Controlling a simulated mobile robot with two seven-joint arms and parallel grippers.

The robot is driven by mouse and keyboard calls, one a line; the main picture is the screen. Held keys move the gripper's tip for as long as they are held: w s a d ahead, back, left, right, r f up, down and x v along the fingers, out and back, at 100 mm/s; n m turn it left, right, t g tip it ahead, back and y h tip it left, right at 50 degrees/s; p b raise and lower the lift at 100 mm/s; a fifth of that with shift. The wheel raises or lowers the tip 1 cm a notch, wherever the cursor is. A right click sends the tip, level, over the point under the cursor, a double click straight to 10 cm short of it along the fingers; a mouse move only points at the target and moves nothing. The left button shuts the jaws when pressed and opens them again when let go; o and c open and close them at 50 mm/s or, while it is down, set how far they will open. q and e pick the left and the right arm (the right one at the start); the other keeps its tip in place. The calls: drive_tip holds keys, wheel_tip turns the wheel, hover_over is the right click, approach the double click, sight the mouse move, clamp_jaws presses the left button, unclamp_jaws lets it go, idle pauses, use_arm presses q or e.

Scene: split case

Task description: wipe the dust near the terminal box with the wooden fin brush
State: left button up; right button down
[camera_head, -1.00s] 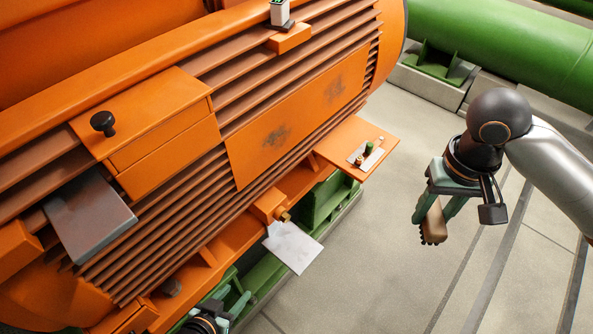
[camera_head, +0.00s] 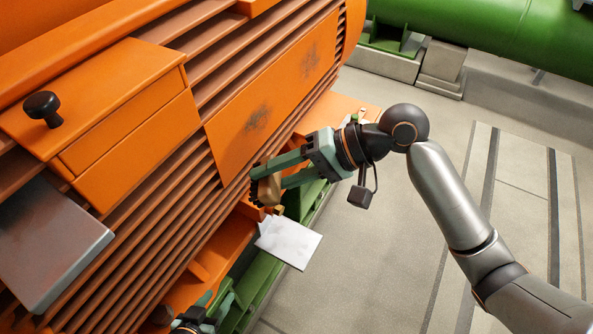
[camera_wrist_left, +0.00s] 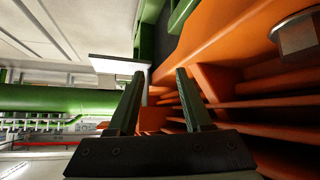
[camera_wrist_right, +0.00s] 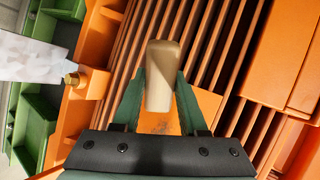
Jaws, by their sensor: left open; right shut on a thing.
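The wooden fin brush (camera_head: 268,192) is held in my right gripper (camera_head: 270,180), in front of the orange motor's fins, below the flat panel. It also shows between the fingers in the right wrist view (camera_wrist_right: 162,75). One dark dust patch (camera_head: 258,118) lies on the panel's lower-left part, and another dust patch (camera_head: 310,55) lies higher to the right. The brush appears apart from both. An orange box with a black knob (camera_head: 130,110), likely the terminal box, stands left of the lower patch. My left gripper (camera_wrist_left: 155,82) is open and empty, low by the motor's base.
A grey box (camera_head: 45,245) juts out at the left. A white sheet (camera_head: 289,241) sticks out below the right gripper. An orange ledge (camera_head: 335,105) lies partly behind my right wrist. Green pipework (camera_head: 480,35) runs behind. The floor at right is open.

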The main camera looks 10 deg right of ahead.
sight(246, 138)
drive_tip(key=w+m+t+y+b, duration=0.1)
drive_tip(key=w+f+m+t+y+b, duration=0.1)
drive_tip(key=t, duration=0.1)
drive_tip(key=shift+w+d+f, duration=0.1)
drive_tip(key=shift+w+f, duration=0.05)
drive_tip(key=shift+f, duration=0.05)
drive_tip(key=w+d+f+m+t+b, duration=0.2)
drive_tip(key=w+d+m+t, duration=0.15)
drive_tip(key=t, duration=0.25)
drive_tip(key=shift+y, duration=0.4)
drive_tip(key=shift+x, duration=2.75)
drive_tip(key=shift+x, duration=0.9)
drive_tip(key=shift+w+d, duration=0.15)
drive_tip(key=shift+w, duration=0.1)
